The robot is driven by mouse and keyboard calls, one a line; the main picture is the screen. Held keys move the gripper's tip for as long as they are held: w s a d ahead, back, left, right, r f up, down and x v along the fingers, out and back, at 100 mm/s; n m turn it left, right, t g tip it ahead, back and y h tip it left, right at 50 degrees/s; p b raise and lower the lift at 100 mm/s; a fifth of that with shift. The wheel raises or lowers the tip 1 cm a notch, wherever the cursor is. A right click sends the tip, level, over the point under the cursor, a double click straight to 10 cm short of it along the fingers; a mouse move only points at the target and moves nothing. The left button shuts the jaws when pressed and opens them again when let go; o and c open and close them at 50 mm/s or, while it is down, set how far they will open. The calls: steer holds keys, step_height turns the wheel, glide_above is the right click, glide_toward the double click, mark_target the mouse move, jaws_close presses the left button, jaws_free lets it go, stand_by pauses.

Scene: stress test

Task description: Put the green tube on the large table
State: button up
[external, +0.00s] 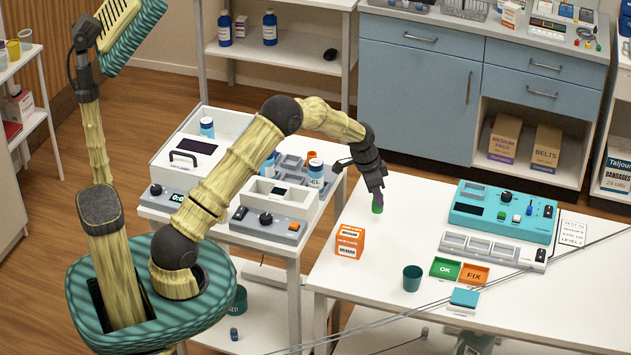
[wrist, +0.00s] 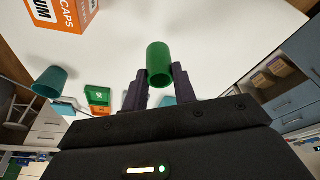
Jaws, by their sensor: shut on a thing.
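The green tube (external: 377,206) is between the fingers of my gripper (external: 376,192), over the left back part of the large white table (external: 395,250). In the wrist view the green tube (wrist: 159,64) shows between the two dark fingertips of my gripper (wrist: 160,78), which are shut on it. The tube is roughly in line with the fingers, its far end sticking out past the tips. In the external view it looks at or just above the tabletop; I cannot tell whether it touches.
An orange box (external: 349,241) stands left of the gripper. A teal cup (external: 412,278), green OK tray (external: 445,268) and orange FIX tray (external: 475,274) are nearer the front. A teal device (external: 502,215) stands right. The smaller table with machines (external: 272,235) is left. Bare tabletop surrounds the tube.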

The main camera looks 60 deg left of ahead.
mark_target(376, 211)
steer(key=shift+f, duration=1.3)
steer(key=shift+f, duration=0.1)
steer(key=shift+f+p, duration=0.5)
steer(key=shift+f, duration=1.3)
steer(key=shift+f, duration=0.15)
steer(key=o, duration=0.9)
steer(key=shift+o, duration=0.2)
steer(key=b+v, duration=0.1)
steer(key=v, duration=1.1)
steer(key=shift+b, duration=0.4)
